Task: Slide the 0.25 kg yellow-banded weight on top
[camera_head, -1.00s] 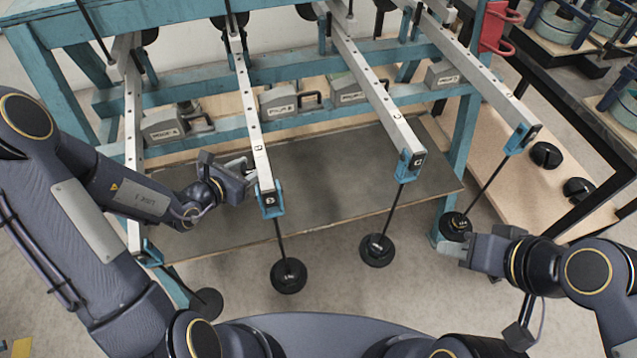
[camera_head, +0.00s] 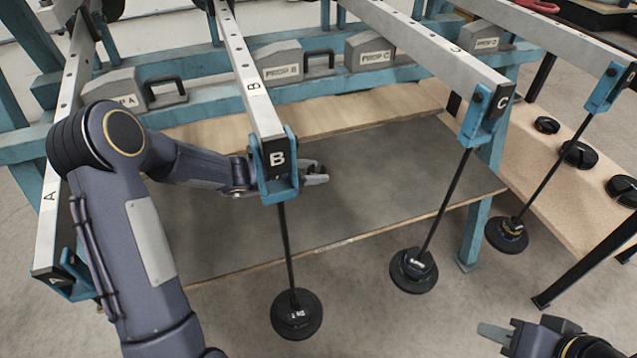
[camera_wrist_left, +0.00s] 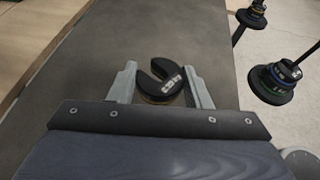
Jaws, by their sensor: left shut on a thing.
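My left gripper (camera_head: 316,173) reaches under lever B, its fingers showing just right of the lever's end. In the left wrist view it is shut on a black slotted weight (camera_wrist_left: 158,88), held between the two fingers with its slot facing away; a thin brownish-yellow edge shows low on its rim. Weight hangers hang from the lever ends: B (camera_head: 296,314) with a dark disc, C (camera_head: 413,271) with a blue-green band, and D (camera_head: 507,235) with yellow and blue bands. My right gripper (camera_head: 510,334) is at the lower right, partly cut off; its opening is unclear.
Levers B (camera_head: 250,95) and C (camera_head: 440,55) cross above the grey board (camera_head: 390,180). Several loose black weights, including one (camera_head: 579,154), lie on the wooden shelf at right. Grey prop blocks (camera_head: 370,52) stand behind. The board's right side is clear.

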